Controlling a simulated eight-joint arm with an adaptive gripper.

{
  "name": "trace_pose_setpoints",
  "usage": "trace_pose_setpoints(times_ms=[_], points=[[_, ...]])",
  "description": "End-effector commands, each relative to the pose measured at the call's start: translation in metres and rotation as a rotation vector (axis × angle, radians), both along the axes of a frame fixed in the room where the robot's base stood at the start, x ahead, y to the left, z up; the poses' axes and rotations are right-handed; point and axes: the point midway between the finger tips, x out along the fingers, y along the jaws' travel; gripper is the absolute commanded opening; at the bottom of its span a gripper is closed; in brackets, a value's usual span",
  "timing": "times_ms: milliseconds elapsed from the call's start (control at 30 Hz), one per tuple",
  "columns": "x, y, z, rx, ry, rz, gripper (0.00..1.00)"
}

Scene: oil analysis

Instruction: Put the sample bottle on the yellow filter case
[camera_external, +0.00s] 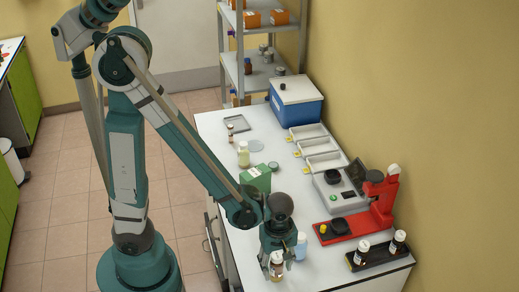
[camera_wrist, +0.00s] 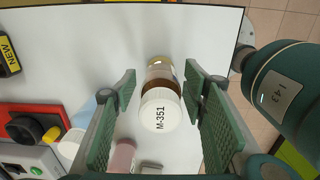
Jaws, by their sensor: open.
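An amber bottle with a white cap marked M-351 (camera_wrist: 160,112) stands between the fingers of my gripper (camera_wrist: 159,80) in the wrist view. The fingers are open, one on each side, with a visible gap to the right finger. In the external view the bottle (camera_external: 277,265) shows just below my gripper (camera_external: 276,240), near the table's front edge. A yellowish patch shows at the bottle's far end in the wrist view; I cannot tell if it is part of the bottle. I cannot make out a yellow filter case for certain.
A pale blue bottle (camera_external: 300,246) stands close right of my gripper. A red stand (camera_external: 345,226) and a black tray (camera_external: 377,254) with two white-capped bottles are further right. A green box (camera_external: 257,178) is behind. A black-and-yellow NEW label (camera_wrist: 8,55) shows at the wrist view's left edge.

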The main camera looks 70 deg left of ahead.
Motion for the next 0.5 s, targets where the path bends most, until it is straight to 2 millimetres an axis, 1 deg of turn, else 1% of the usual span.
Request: trace_pose_setpoints(times_ms=[500], points=[[-0.001, 0.000, 0.048, 0.000, 0.000, 0.000, 0.43]])
